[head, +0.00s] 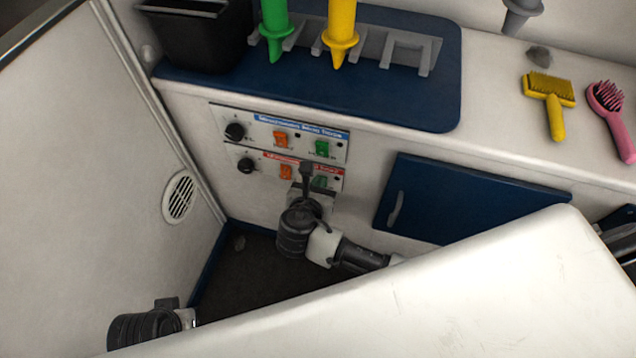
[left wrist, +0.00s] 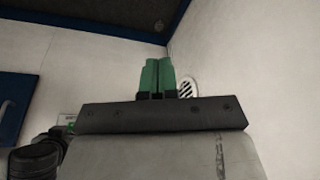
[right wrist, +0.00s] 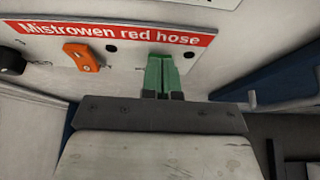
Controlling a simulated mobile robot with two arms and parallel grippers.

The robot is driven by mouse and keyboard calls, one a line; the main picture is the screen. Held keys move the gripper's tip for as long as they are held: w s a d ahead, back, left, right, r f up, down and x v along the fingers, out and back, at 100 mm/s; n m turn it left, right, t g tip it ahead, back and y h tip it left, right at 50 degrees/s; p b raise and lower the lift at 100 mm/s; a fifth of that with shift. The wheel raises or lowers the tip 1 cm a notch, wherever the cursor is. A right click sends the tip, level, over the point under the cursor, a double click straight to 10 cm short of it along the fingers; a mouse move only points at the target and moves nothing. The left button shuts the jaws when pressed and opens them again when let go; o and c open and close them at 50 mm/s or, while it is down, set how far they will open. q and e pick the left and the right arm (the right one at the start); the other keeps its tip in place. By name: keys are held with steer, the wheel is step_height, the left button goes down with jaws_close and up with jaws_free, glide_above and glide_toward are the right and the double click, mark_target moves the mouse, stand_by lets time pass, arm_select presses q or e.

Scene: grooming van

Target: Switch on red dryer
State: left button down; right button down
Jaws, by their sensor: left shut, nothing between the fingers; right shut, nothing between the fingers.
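The lower control panel with a red label (head: 272,156) is on the white cabinet wall. In the right wrist view its label (right wrist: 118,33) reads "Mistrowen red hose". It carries a black knob (head: 246,165) and an orange switch (head: 286,172), also clear in the right wrist view (right wrist: 82,57). A green switch (head: 320,182) shows partly at its right. My right gripper (right wrist: 161,72) is shut and empty, with its green fingers right in front of the panel, right of the orange switch. Contact cannot be told. My left gripper (left wrist: 157,76) is shut and empty, low at the left.
The upper panel with a blue label (head: 297,125) has a knob and orange and green switches. A blue cabinet door (head: 440,205) is right of my right arm. A white tabletop (head: 480,285) fills the lower right. Brushes (head: 548,95) lie on the counter.

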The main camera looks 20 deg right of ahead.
arm_select(q)
step_height(320, 180, down, 6)
steer(key=p, duration=0.1)
steer(key=shift+w, duration=0.15)
arm_select(e)
steer(key=shift+w+d+g, duration=0.15)
steer(key=shift+g, duration=0.15)
arm_select(q)
steer(key=shift+r, duration=0.2)
arm_select(e)
steer(key=shift+r, duration=0.1)
steer(key=shift+r+p, duration=0.5)
steer(key=shift+p, duration=0.4)
steer(key=shift+r, duration=0.15)
steer(key=shift+r+p, duration=0.15)
steer(key=shift+p, duration=0.35)
arm_select(q)
step_height(320, 180, down, 8)
steer(key=s, duration=0.2)
steer(key=shift+s+f+g, duration=0.2)
steer(key=shift+g, duration=0.2)
